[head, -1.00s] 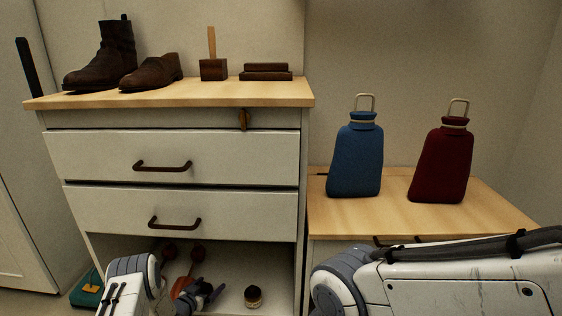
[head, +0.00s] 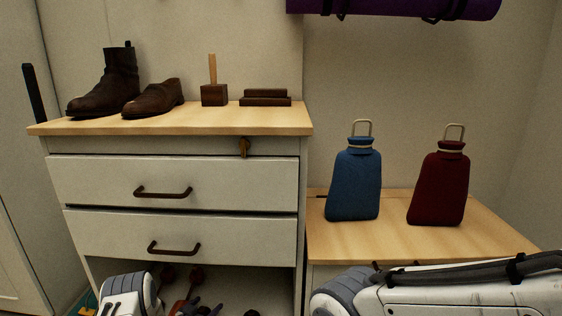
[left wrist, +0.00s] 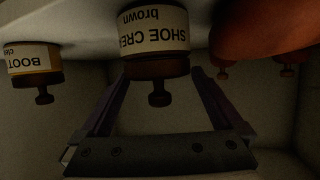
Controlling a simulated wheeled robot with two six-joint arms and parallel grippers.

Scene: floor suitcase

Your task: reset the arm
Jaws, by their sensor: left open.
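My left gripper (head: 205,310) is at the bottom edge of the head view, low in the open compartment under the drawers, and mostly cut off. It is open. In the left wrist view, which is upside down, its two fingers (left wrist: 163,100) are apart. A jar labelled SHOE CREAM brown (left wrist: 155,32) shows between and beyond the fingers; I cannot tell how near it is. My right arm (head: 450,290) crosses the lower right of the head view; its gripper is out of view.
A jar labelled BOOT (left wrist: 32,62) and a blurred orange-brown thing (left wrist: 270,25) flank the fingers. Above are two handled drawers (head: 170,185) and a top holding boots (head: 108,85). Blue (head: 354,185) and red (head: 439,188) bottle-shaped items stand on the right-hand cabinet (head: 400,238).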

